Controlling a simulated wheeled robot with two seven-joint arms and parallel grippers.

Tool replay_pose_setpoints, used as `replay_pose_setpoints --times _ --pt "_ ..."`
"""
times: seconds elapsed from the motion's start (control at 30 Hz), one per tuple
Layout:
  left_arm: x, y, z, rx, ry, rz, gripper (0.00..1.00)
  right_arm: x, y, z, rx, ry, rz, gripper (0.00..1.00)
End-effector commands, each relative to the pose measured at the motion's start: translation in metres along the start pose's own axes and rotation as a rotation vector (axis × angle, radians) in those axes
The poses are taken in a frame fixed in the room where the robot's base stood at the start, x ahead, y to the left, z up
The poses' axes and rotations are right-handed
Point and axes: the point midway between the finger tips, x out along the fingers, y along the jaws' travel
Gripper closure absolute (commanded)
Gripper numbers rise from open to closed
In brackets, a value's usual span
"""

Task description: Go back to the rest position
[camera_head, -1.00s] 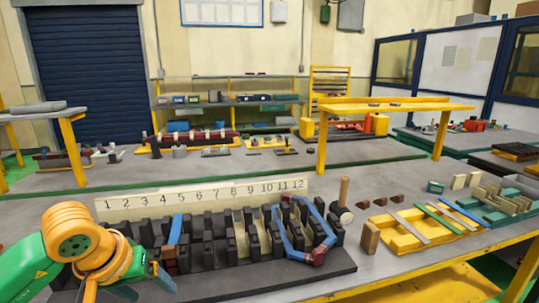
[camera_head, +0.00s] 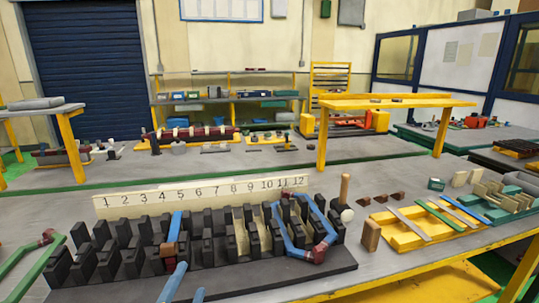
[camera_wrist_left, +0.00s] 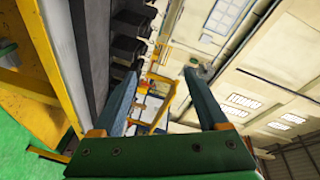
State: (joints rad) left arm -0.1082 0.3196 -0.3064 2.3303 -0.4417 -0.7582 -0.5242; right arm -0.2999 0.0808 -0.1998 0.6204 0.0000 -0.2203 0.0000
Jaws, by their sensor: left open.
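My left gripper (camera_head: 186,284) shows only as two blue-grey fingertips at the bottom edge of the head view, in front of the black slotted stator block (camera_head: 300,278). In the left wrist view its two fingers (camera_wrist_left: 160,98) are spread apart with nothing between them. The fingers are apart from the stator, whose black teeth (camera_wrist_left: 95,42) show at the upper left of that view. My right gripper is not in view.
A blue coil (camera_head: 291,243) sits in the right slots, and a blue strip (camera_head: 175,226) stands farther left. A numbered board (camera_head: 205,195) is behind. A mallet (camera_head: 345,190) and yellow tray (camera_head: 405,239) are at the right.

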Motion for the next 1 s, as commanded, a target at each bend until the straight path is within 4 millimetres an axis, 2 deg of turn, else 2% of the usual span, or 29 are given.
replay_pose_setpoints --times 0.03,0.1,0.2,0.3,0.47,0.5,0.63,0.8,0.87,0.97,1.0 --pt "-0.012 0.032 0.025 -0.144 -0.112 0.118 0.24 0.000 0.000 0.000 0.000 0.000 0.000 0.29" --pt "-0.036 0.074 0.053 -0.333 -0.275 0.269 0.24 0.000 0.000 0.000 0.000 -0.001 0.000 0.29" --pt "-0.077 0.123 0.078 -0.536 -0.482 0.439 0.24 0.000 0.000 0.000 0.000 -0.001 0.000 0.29" --pt "-0.121 0.160 0.091 -0.693 -0.672 0.575 0.24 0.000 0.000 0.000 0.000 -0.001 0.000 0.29" --pt "-0.195 0.201 0.097 -0.882 -0.962 0.752 0.24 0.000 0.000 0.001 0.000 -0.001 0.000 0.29" --pt "-0.203 0.211 0.100 -0.902 -1.005 0.776 0.24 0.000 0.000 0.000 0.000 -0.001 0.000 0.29" --pt "-0.192 0.257 0.119 -0.883 -1.020 0.793 0.24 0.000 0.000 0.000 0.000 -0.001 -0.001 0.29" --pt "-0.198 0.321 0.147 -0.864 -1.049 0.823 0.24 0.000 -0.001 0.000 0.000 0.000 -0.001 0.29" --pt "-0.206 0.347 0.160 -0.855 -1.063 0.836 0.24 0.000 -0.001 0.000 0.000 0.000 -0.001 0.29" --pt "-0.232 0.391 0.183 -0.837 -1.091 0.863 0.24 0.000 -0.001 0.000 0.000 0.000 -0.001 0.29" --pt "-0.246 0.407 0.192 -0.829 -1.102 0.874 0.24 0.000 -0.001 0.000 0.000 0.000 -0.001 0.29"
